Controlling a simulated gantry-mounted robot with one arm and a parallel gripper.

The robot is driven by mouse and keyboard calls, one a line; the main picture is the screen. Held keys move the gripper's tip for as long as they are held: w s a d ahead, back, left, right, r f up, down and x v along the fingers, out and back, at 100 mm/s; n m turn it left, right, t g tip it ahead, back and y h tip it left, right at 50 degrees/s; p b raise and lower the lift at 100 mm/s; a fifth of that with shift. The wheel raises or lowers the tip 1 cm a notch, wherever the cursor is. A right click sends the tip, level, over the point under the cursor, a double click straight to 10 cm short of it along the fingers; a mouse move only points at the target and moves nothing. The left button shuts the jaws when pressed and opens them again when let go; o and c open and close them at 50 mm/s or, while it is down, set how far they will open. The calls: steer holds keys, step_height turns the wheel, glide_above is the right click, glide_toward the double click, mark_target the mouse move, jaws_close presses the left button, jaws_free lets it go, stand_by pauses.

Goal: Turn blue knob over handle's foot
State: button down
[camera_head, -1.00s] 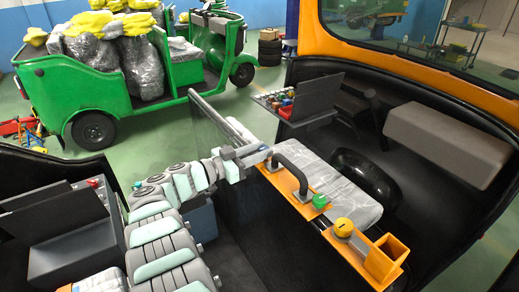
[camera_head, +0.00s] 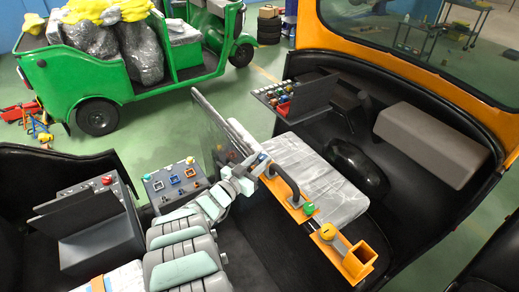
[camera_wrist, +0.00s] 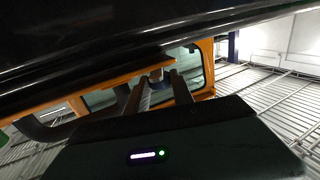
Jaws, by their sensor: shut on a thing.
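An orange plate (camera_head: 296,213) carries a black arched handle (camera_head: 287,180), a green knob (camera_head: 309,209) by the handle's near foot and a yellow knob (camera_head: 327,232) further along. My gripper (camera_head: 262,167) is at the plate's far end, by the handle's other foot. It is shut on the blue knob there, which is mostly hidden by the gripper in the head view. In the wrist view, two fingers (camera_wrist: 162,92) reach towards a small greyish part under an orange edge (camera_wrist: 133,77). How far the knob is turned cannot be told.
A dark upright panel (camera_head: 222,130) stands close beside my arm. A wrapped seat pad (camera_head: 318,175) lies behind the plate. An open box with coloured knobs (camera_head: 283,98) is beyond it. A grey console (camera_head: 175,183) and a dark box (camera_head: 95,225) stand at left.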

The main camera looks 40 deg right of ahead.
steer(key=t+p, duration=0.1)
steer(key=n+p, duration=0.1)
steer(key=p, duration=0.1)
steer(key=shift+s+r+t, duration=0.1)
steer(key=shift+r+t, duration=0.2)
steer(key=shift+t, duration=0.1)
steer(key=shift+y+p, duration=0.3)
steer(key=shift+p, duration=0.3)
steer(key=shift+f+n+t+p, duration=0.3)
steer(key=shift+n+t+p, duration=0.2)
steer(key=shift+t+p, duration=0.15)
steer(key=c, duration=1.1)
jaws_free()
steer(key=shift+f+g+b, duration=0.2)
steer(key=shift+g+b, duration=0.05)
steer(key=shift+b, duration=0.35)
steer(key=g+b, duration=0.1)
steer(key=b, duration=0.1)
steer(key=m+b, duration=0.1)
steer(key=b, duration=0.1)
steer(key=shift+f+g, duration=0.25)
steer(key=shift+g, duration=0.15)
steer(key=m+g+b, duration=0.1)
steer(key=b, duration=0.2)
steer(key=m+g+b, duration=0.1)
steer(key=b, duration=0.2)
steer(key=m+g+h+b, duration=0.1)
steer(key=g+b, duration=0.1)
steer(key=b, duration=0.2)
steer(key=shift+w, duration=0.3)
